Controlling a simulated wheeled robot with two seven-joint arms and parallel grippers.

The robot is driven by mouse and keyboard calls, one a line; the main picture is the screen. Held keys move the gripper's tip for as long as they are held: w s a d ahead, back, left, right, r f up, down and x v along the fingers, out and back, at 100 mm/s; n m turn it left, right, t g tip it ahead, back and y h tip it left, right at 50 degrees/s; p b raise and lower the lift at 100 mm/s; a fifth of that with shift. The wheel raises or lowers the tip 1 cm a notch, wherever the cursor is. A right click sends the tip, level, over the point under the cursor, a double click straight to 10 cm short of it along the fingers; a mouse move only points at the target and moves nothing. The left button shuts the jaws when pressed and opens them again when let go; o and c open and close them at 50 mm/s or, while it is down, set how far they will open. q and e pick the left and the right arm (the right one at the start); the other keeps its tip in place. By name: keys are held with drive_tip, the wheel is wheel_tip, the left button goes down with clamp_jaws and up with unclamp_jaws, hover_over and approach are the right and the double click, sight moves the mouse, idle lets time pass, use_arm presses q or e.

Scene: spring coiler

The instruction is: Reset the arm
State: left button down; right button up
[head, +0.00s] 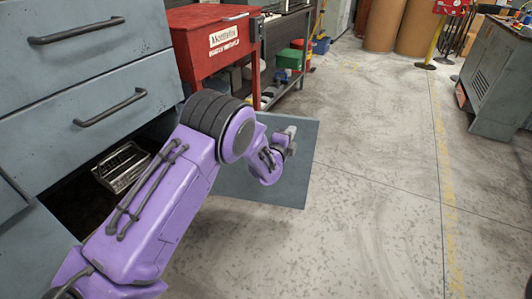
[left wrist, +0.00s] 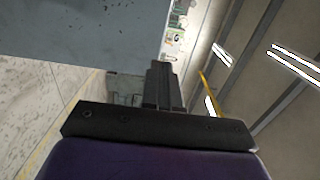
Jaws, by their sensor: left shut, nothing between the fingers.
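My left gripper (head: 291,138) is at the far end of the arm, in front of the grey-blue drawer front or door panel (head: 295,180). In the left wrist view the left gripper (left wrist: 162,68) shows its dark fingers together, with nothing between them. My right gripper is not in view.
A grey-blue cabinet (head: 80,60) with dark handles stands at the left. A metal rack-like item (head: 120,167) lies in its open lower compartment. A red box (head: 212,42) stands behind. The concrete floor (head: 370,190) at the right is clear. A grey machine (head: 497,85) stands far right.

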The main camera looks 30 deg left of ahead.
use_arm(q)
drive_tip(key=s+d+p, duration=0.1)
drive_tip(key=s+d, duration=0.3)
drive_tip(key=s, duration=0.8)
drive_tip(key=s+a+f+n+g+y, duration=0.15)
drive_tip(key=s+f+n+g, duration=0.25)
drive_tip(key=s+f+n, duration=0.4)
drive_tip(key=s+a+f+n+g, duration=0.3)
drive_tip(key=s+f+n, duration=0.4)
drive_tip(key=n, duration=0.2)
drive_tip(key=s+f+n+g, duration=0.3)
drive_tip(key=s+f+g, duration=0.15)
drive_tip(key=s, duration=0.75)
drive_tip(key=s+f+n+g, duration=0.35)
drive_tip(key=s+f, duration=0.25)
drive_tip(key=s, duration=0.5)
wheel_tip(320, 180, up, 19)
drive_tip(key=s+p, duration=0.1)
drive_tip(key=p, duration=1.8)
drive_tip(key=shift+s+a+p, duration=0.15)
drive_tip(key=shift+p, duration=0.25)
drive_tip(key=shift+r, duration=0.15)
